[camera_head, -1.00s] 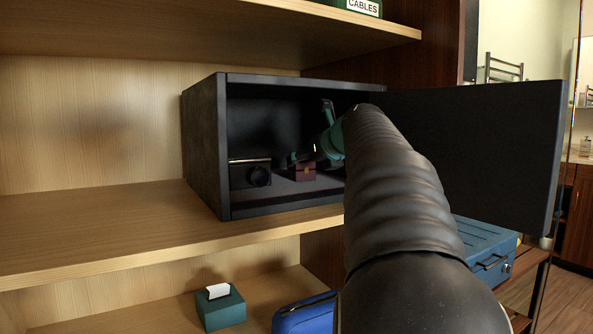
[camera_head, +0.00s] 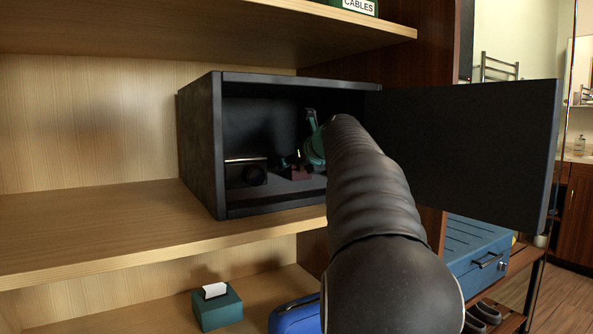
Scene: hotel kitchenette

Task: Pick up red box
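My arm reaches into the safe from the lower right. My gripper (camera_head: 287,165) is inside the safe, with its dark fingers close to the red box's top and left side. My teal wrist and arm hide part of the box and the right side of the safe. I cannot tell whether the fingers touch the box or how far apart they are.
The safe door (camera_head: 470,150) stands open to the right, close beside my arm. The wooden shelf (camera_head: 90,235) is clear left of the safe. Below are a teal tissue box (camera_head: 218,308), a blue case (camera_head: 294,318) and a blue toolbox (camera_head: 475,255).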

